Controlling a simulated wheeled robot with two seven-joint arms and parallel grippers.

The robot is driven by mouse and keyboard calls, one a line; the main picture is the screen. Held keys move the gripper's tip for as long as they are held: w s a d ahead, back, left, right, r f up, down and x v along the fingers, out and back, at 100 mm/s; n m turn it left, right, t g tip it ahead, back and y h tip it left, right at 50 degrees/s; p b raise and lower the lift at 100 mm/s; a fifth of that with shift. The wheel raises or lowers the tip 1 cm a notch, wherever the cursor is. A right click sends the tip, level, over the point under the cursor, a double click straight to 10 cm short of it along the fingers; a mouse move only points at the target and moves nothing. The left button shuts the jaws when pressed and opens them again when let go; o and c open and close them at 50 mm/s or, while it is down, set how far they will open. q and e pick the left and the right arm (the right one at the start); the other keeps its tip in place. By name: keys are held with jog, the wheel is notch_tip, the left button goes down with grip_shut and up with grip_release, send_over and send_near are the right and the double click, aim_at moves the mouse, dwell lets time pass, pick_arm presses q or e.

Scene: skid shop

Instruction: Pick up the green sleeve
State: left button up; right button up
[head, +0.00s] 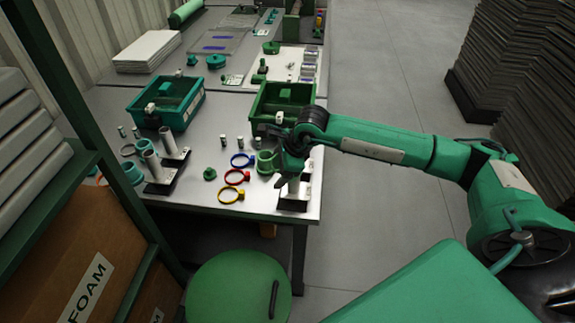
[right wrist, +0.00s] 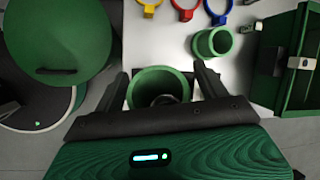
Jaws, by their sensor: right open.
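My right gripper (head: 292,165) is over the near right corner of the table, above a stand with a pale post on a dark base (head: 293,204). In the right wrist view its two fingers (right wrist: 161,78) are apart, with a hollow green sleeve (right wrist: 160,80) seen between them. I cannot tell whether the fingers touch it. In the head view this sleeve is mostly hidden by the gripper. A second green sleeve (head: 265,162) stands on the table just left of the gripper; it also shows in the right wrist view (right wrist: 213,43). My left gripper is not in view.
Blue (head: 242,160), red (head: 236,177) and yellow (head: 230,194) rings lie left of the gripper. A green bin (head: 262,120) stands behind it, a teal bin (head: 166,118) farther left. A round green stool (head: 238,290) is in front of the table.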

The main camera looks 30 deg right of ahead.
jog(key=c, duration=1)
jog(key=shift+r, duration=0.1)
